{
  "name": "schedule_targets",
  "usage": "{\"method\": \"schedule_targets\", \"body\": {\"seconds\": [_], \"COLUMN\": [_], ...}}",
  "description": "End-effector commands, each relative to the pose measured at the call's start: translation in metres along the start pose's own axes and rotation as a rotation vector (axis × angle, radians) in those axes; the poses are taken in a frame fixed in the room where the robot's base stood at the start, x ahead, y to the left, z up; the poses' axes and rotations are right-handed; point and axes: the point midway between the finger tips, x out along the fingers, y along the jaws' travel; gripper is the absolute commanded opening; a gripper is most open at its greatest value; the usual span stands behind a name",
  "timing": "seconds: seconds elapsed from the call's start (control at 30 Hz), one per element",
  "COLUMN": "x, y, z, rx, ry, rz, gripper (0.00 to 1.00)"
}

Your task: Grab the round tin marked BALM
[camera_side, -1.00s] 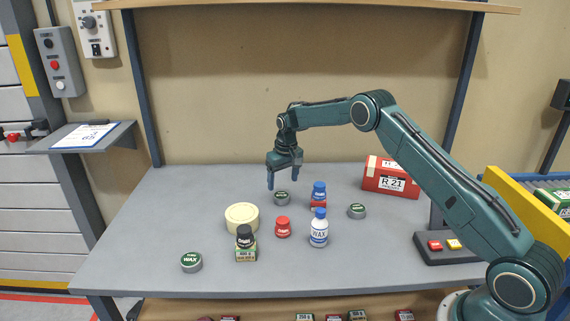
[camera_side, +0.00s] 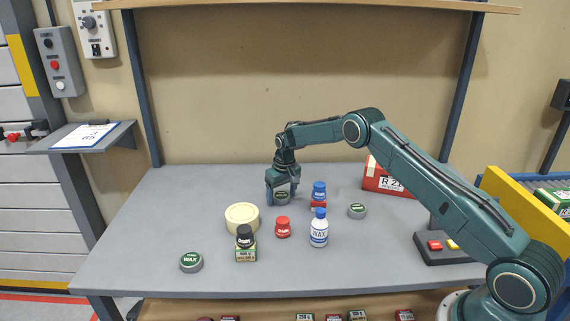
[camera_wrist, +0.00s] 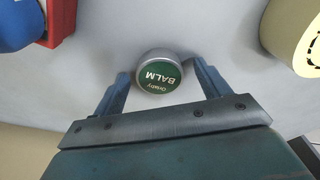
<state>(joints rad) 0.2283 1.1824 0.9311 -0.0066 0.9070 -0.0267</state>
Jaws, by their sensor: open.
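The round tin marked BALM (camera_wrist: 160,73) has a green lid with white lettering and a grey metal side. In the wrist view it sits upright on the table between the two fingers of my gripper (camera_wrist: 162,92). The fingers stand apart on either side, with the tin towards their tips; a small gap shows beside it. In the side view my gripper (camera_side: 282,200) is lowered over the tin (camera_side: 282,197) at the back middle of the table, its fingers partly hiding it.

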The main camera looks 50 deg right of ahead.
Motion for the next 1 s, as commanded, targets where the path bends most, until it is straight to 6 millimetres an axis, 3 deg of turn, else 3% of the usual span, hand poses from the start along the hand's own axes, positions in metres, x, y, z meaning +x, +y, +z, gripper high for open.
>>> {"method": "schedule_targets", "body": {"seconds": [0.47, 0.73, 1.0], "x": [0.0005, 0.0004, 0.0001], "y": [0.0000, 0.0000, 0.0000], "z": [0.0000, 0.0000, -0.0002], "rx": [0.000, 0.000, 0.000], "ry": [0.000, 0.000, 0.001], "rz": [0.000, 0.000, 0.000], "gripper": [0.75, 0.26, 0.26]}}
